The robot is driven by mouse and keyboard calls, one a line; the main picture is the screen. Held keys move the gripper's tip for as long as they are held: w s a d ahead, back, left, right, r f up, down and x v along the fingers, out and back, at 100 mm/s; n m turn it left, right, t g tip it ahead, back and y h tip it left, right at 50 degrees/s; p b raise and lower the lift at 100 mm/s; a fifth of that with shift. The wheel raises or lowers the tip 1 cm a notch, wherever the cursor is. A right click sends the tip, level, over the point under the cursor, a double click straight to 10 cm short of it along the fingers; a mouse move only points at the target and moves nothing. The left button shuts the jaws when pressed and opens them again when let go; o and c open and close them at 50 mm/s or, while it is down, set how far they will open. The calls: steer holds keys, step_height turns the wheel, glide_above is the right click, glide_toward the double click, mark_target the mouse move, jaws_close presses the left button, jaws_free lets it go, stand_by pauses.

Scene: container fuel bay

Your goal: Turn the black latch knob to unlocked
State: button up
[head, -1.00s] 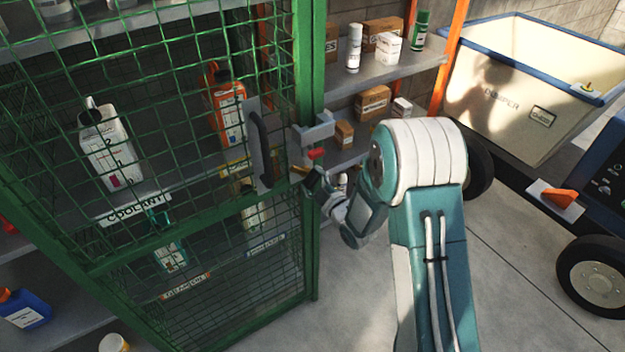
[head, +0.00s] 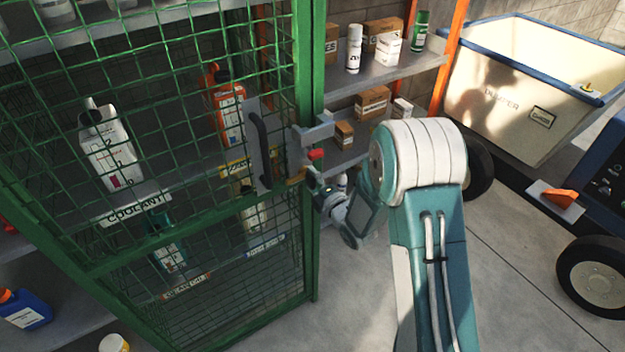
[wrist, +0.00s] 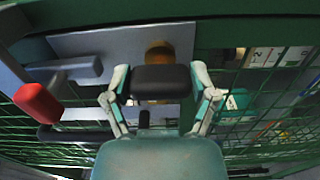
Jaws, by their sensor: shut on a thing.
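The black latch knob (wrist: 160,82) is a dark, rounded bar that lies crosswise in the wrist view, in front of a round brass part (wrist: 159,54). My gripper (wrist: 161,78) has one finger at each end of the knob and is shut on it. In the head view my gripper (head: 314,181) is at the right edge of the green mesh door, just below a red-tipped grey bracket (head: 313,133). The knob is small and mostly hidden by the gripper there. I cannot read a locked or unlocked mark.
A black pull handle (head: 262,150) stands on a grey plate left of my gripper. The red tip (wrist: 39,103) is close on the left in the wrist view. Shelves with boxes (head: 373,101) stand behind.

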steer(key=shift+s+f, duration=0.1)
steer(key=shift+f, duration=0.1)
stand_by(0.4)
steer(key=o, duration=1)
steer(key=shift+a, duration=0.15)
steer(key=shift+s+d+r, duration=0.1)
steer(key=shift+d, duration=0.15)
steer(key=v, duration=1.1)
steer(key=shift+s, duration=0.2)
